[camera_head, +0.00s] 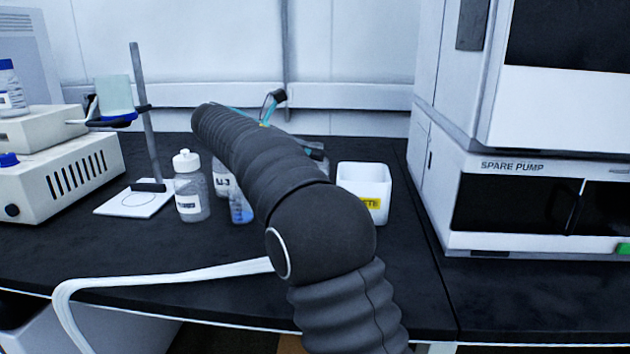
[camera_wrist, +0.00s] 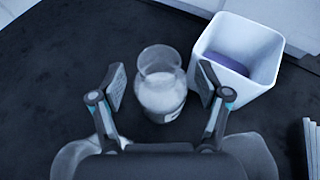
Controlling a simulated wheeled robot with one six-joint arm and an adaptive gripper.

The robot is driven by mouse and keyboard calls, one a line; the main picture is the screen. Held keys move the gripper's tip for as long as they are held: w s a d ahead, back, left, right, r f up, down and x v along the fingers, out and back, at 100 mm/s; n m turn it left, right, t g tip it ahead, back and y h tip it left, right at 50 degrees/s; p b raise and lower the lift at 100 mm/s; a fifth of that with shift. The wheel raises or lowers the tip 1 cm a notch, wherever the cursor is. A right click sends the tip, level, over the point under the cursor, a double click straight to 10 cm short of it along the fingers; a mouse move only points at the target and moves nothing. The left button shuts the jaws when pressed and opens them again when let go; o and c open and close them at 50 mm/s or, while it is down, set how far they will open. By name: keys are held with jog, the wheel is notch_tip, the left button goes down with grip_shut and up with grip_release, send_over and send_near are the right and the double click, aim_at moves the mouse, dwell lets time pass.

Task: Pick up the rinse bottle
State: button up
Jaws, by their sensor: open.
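In the wrist view, a clear, open-necked bottle (camera_wrist: 161,88) with pale contents stands upright on the dark bench. Part of a label shows low on its side, but I cannot read it. My gripper (camera_wrist: 161,84) is open, with one finger on each side of this bottle and gaps visible on both sides. I cannot tell for sure that it is the rinse bottle. In the head view, my arm hides most of my gripper and this bottle. A white-capped bottle (camera_head: 189,184), a labelled bottle (camera_head: 221,178) and a bottle with blue liquid (camera_head: 240,209) stand left of my arm.
A white open box with a yellow label (camera_head: 365,190) stands right of my arm; the wrist view shows it (camera_wrist: 240,55) close to the right finger. A stand with a rod (camera_head: 148,120) is at left. The spare pump unit (camera_head: 515,167) stands at right.

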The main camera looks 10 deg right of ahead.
jog(key=shift+x, duration=1.05)
grip_shut()
